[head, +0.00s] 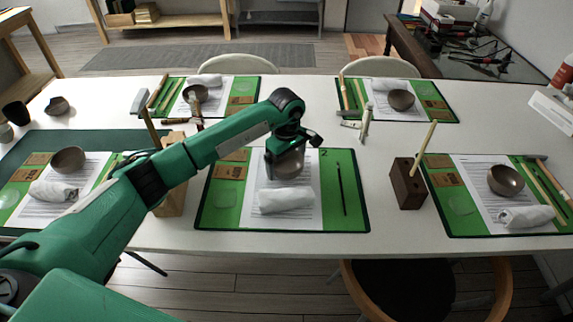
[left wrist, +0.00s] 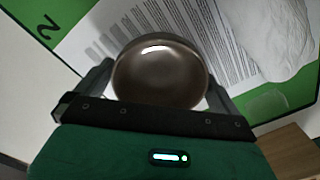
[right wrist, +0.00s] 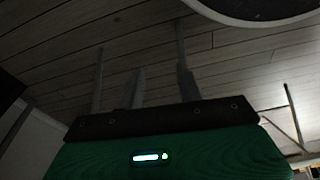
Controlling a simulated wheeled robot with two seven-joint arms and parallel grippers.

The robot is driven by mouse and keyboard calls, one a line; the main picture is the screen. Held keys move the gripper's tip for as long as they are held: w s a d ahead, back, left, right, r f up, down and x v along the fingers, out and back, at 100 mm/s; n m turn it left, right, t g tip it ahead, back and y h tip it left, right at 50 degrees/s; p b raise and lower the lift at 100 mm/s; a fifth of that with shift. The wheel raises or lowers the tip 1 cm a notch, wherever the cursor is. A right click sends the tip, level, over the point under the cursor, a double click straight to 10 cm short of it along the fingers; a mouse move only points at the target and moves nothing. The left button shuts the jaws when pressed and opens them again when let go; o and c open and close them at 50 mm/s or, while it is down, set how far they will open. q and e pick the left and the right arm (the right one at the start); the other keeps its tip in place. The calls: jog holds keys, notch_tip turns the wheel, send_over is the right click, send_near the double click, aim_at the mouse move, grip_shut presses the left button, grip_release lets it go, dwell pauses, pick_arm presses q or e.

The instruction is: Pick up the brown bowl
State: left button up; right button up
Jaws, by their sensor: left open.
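A brown bowl (head: 290,163) sits on the white sheet of the middle front green mat, above a rolled white cloth. My left gripper (head: 288,150) is over it from above and hides part of it. In the left wrist view, the bowl (left wrist: 160,78) lies between the two spread fingers of the left gripper (left wrist: 158,82). The fingers are open; I cannot tell whether they touch its rim. My right gripper (right wrist: 160,85) shows only in the right wrist view, low over the floor, with its fingers apart and nothing between them.
The white cloth (head: 287,199) lies just in front of the bowl, with a thin brush (head: 341,190) to the right. A dark wooden block (head: 407,184) holding a stick stands farther right. Similar bowls (head: 401,99) sit on other mats.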

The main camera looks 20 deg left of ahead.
pick_arm(q)
jog(key=c, duration=0.8)
jog(key=shift+r, duration=0.1)
